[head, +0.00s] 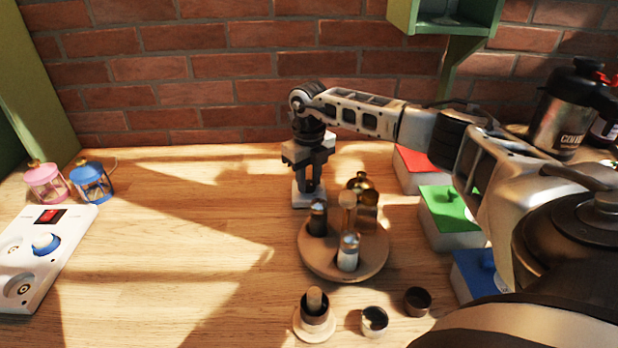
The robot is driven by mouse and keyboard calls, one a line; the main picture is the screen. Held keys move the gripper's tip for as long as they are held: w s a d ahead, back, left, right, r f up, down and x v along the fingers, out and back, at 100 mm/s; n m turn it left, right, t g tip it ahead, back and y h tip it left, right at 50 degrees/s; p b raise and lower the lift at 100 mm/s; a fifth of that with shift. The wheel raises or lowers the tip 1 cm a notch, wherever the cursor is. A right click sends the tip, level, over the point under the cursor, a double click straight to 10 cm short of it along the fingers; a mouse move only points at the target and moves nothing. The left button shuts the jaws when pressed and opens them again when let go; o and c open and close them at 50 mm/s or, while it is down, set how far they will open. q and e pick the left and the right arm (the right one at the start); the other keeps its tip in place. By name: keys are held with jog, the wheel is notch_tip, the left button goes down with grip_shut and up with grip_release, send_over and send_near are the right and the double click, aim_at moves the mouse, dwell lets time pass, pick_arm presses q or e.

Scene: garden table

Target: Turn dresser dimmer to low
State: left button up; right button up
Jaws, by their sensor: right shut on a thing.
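My right gripper (310,180) points down behind the round wooden tray. It is shut on a small pale thing (303,198) at tabletop height, which the fingers partly hide; I cannot tell exactly what it is. A white control panel (62,254) lies at the left edge of the table. It carries a blue knob (45,243), a red switch (50,216) and round dials or sockets. My right gripper is well to the right of this panel and apart from it. I cannot read any low mark on it. My left gripper is not in view.
The round wooden tray (318,263) holds several bottles and shakers. Small cups (374,321) stand in front. Red (420,166), green (450,208) and blue (478,272) lidded boxes stand at right. Pink (45,183) and blue (91,182) lanterns stand behind the panel. The middle-left tabletop is clear.

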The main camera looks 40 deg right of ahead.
jog(key=n, duration=0.4)
jog(key=n+b, duration=0.1)
jog(key=n, duration=0.3)
jog(key=shift+n, duration=0.4)
jog(key=n, duration=0.4)
jog(key=shift+n+b, duration=0.3)
jog(key=shift+r+n, duration=0.1)
jog(key=shift+n, duration=2.1)
jog(key=o, duration=1)
jog(key=shift+c, duration=0.2)
